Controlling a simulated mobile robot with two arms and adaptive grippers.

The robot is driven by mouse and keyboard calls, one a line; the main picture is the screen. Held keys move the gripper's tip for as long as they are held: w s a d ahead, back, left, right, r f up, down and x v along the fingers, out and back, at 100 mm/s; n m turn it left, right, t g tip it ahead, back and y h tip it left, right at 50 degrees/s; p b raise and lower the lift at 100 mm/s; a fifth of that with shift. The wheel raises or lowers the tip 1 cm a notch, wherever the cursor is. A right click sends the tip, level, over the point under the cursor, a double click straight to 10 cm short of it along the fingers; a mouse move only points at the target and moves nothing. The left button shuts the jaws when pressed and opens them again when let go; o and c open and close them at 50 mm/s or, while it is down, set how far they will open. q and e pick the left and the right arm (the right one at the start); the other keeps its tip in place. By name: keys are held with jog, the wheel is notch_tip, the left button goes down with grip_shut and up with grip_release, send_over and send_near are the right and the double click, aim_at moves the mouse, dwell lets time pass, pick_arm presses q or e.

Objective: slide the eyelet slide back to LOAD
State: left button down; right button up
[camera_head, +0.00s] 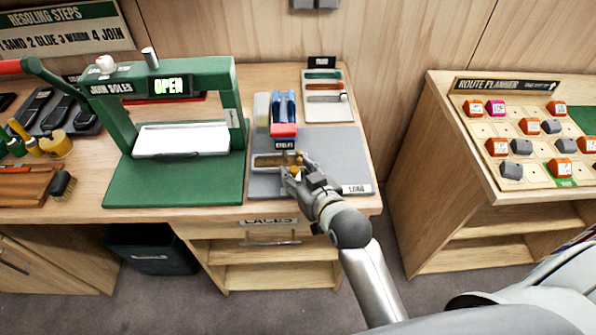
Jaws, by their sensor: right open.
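The eyelet slide (265,160) is a small tan-brown piece on the grey base plate (335,150), just below a dark label that seems to read EYELET (284,144). A white LOAD label (356,189) is at the plate's front right corner. My right gripper (291,171) is open at the slide's right end, with a small brass-coloured part at its fingers. The gripper hides part of the slide, and I cannot tell whether they touch. My left gripper is not in view.
A blue and red press (283,110) stands behind the slide. A green press (190,75) showing OPEN stands to the left. A tray with small tools (327,113) lies behind. A route planner board (520,120) is on a separate cabinet at right.

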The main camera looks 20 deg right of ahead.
jog(key=shift+w+f, duration=0.1)
jog(key=shift+w, duration=0.15)
grip_shut()
jog(key=shift+s+d, duration=0.1)
jog(key=shift+d, duration=0.25)
jog(key=s+d+p, duration=0.1)
jog(key=d, duration=0.3)
jog(key=s+d+p, duration=0.1)
jog(key=d, duration=0.3)
jog(key=s+d+p, duration=0.1)
jog(key=d+p, duration=0.1)
jog(key=d, duration=0.2)
jog(key=shift+s+d, duration=0.55)
jog(key=shift+d, duration=0.45)
